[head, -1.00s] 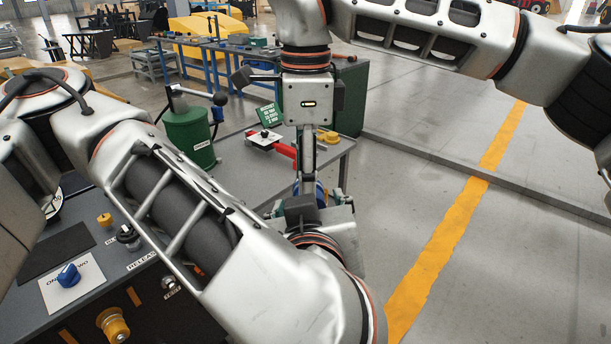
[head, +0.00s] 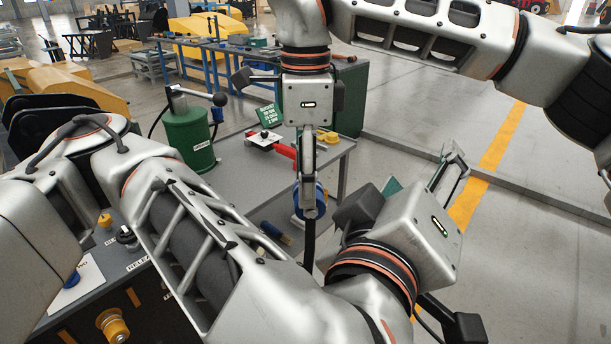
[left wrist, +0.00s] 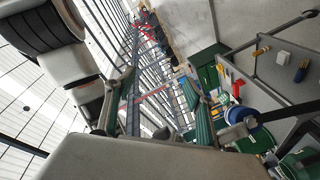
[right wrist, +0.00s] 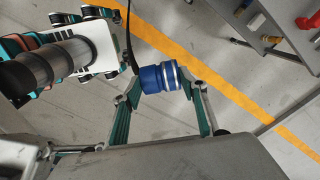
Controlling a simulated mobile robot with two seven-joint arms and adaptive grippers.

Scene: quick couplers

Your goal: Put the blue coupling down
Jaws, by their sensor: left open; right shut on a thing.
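The blue coupling (head: 320,202) is in my right gripper (head: 308,190), past the grey bench's front edge in the head view. In the right wrist view the coupling (right wrist: 160,78) is a blue cylinder with silvery bands, between the fingers (right wrist: 160,105). A black hose (head: 309,240) hangs below it. My left gripper (head: 452,165) is to the right of the coupling, apart from it, above the floor. Its fingers are spread with nothing between them in the left wrist view (left wrist: 165,105).
The grey bench (head: 232,180) carries a green drum (head: 188,138), a green sign (head: 268,115), a white board with a red handle (head: 285,151) and a blue and yellow piece (head: 275,232). A labelled panel (head: 110,262) stands at lower left. Floor at right is clear.

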